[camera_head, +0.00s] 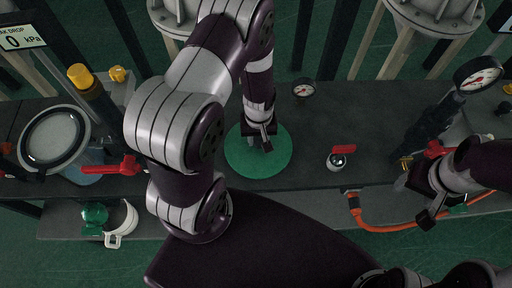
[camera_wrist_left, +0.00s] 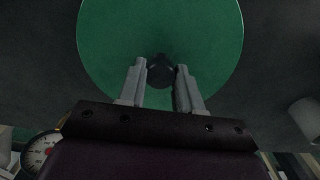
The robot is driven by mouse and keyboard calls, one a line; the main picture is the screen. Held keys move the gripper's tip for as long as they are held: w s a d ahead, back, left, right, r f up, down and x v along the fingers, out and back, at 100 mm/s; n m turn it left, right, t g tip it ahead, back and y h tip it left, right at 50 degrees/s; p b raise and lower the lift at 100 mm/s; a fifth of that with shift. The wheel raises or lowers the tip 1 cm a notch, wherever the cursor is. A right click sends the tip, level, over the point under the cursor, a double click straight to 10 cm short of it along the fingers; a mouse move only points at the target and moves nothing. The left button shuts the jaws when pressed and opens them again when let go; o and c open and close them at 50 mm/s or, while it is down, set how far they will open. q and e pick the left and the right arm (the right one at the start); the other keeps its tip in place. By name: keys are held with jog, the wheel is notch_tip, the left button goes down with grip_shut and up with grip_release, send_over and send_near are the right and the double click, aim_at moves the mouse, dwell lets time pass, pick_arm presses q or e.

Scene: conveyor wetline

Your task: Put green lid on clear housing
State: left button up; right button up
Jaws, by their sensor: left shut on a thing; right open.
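The green lid (camera_head: 258,160) is a flat round disc at the middle of the dark bench in the head view. It also fills the top of the left wrist view (camera_wrist_left: 160,25), with a dark knob (camera_wrist_left: 160,70) at its centre. My left gripper (camera_head: 266,143) is shut on this knob, one finger on each side. I cannot tell whether the lid touches the bench. What looks like the clear housing (camera_head: 53,137), with a pale round rim, stands at the far left, apart from the lid. My right gripper (camera_head: 413,202) is open and empty at the right.
A red-handled valve (camera_head: 124,168) stands beside the housing. Gauges (camera_head: 304,88) and (camera_head: 478,75) stand at the back and right. An orange hose (camera_head: 385,227) runs along the front right. A white cup-like part (camera_head: 122,222) is front left.

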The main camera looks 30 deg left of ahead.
aim_at(259, 139)
pick_arm(q)
jog(key=shift+r+p, duration=1.55)
jog(key=shift+w, duration=0.1)
